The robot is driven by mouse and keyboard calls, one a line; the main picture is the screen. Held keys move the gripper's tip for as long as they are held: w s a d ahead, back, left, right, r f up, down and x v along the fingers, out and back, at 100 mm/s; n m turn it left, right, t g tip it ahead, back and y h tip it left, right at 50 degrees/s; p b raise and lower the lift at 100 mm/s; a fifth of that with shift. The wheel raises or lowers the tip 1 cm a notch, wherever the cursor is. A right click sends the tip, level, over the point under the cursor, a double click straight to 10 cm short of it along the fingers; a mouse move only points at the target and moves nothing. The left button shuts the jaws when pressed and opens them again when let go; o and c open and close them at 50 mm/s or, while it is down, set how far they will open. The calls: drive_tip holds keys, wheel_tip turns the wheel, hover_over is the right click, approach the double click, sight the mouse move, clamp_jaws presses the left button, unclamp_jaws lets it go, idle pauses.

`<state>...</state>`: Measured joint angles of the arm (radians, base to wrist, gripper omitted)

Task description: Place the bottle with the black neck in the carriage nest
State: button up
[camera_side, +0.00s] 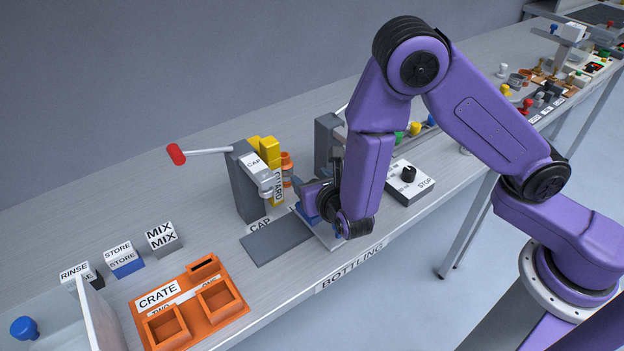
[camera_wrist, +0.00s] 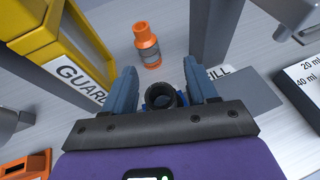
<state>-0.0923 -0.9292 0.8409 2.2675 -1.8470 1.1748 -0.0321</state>
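The bottle with the black neck (camera_wrist: 160,96) shows in the wrist view, its round opening facing the camera. It is between the two blue fingers of my gripper (camera_wrist: 163,88). Its body is hidden below the neck, and I cannot tell whether the fingers press on it. In the side view my gripper is low over the bench front, right of the grey CAP pad, and my arm hides the bottle. A pale plate (camera_side: 328,236) shows under my gripper; I cannot make out the carriage nest.
An orange-necked bottle (camera_wrist: 147,45) stands beyond my fingers, between the yellow guard (camera_wrist: 62,52) and a grey post (camera_wrist: 215,28). The cap station (camera_side: 250,185) with its red-knobbed lever (camera_side: 176,154), the dial box (camera_side: 408,182) and the orange crate (camera_side: 188,300) stand around.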

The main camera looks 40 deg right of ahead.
drive_tip(key=shift+r, duration=0.1)
drive_tip(key=shift+s+a+r, duration=0.1)
drive_tip(key=shift+s+r, duration=0.05)
drive_tip(key=shift+s, duration=0.15)
drive_tip(key=v, duration=1.1)
drive_tip(key=s+d+r+m+g+h, duration=0.1)
drive_tip(key=s+d+r+m+g, duration=0.2)
drive_tip(key=d+m, duration=0.4)
drive_tip(key=s+d+r+m+g+h, duration=0.1)
drive_tip(key=s+d+m+g, duration=0.2)
drive_tip(key=d+m+g, duration=0.35)
drive_tip(key=s+d+r+m+g+y, duration=0.1)
drive_tip(key=s+m+y, duration=0.2)
drive_tip(key=s, duration=0.3)
drive_tip(key=s+d+r+m+g+y, duration=0.2)
drive_tip(key=s+m+y, duration=0.1)
drive_tip(key=s, duration=0.3)
drive_tip(key=shift+s+d+r+m, duration=0.2)
drive_tip(key=shift+d+r+m, duration=0.1)
drive_tip(key=shift+m, duration=0.15)
drive_tip(key=shift+g, duration=0.25)
